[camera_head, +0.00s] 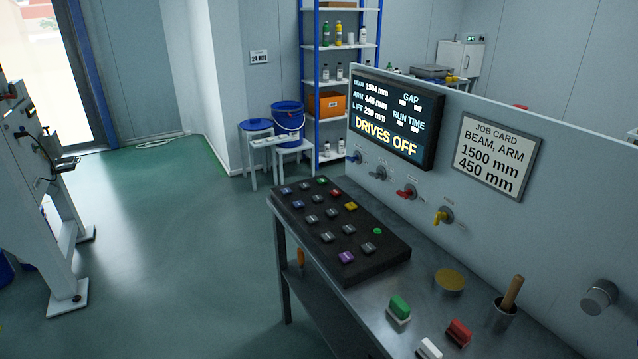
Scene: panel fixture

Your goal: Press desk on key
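A black key desk (385,262) lies on the metal bench, with several grey keys and a few coloured ones. A green key (323,181) is at its far end, a red key (335,194) and a yellow key (351,206) are nearby, and a purple key (346,257) is at the near end. A small green spot (377,231) glows on the desk's right side. Key labels are too small to read, so I cannot tell which is the on key. The screen (395,117) above reads "DRIVES OFF". Neither of my grippers is in view.
On the wall panel are a job card (496,155) reading 1500 mm and 450 mm, several coloured valve handles and a grey knob (599,297). Green (399,309), red (459,332) and white blocks, a brass disc (449,280) and a cup (504,311) stand on the bench.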

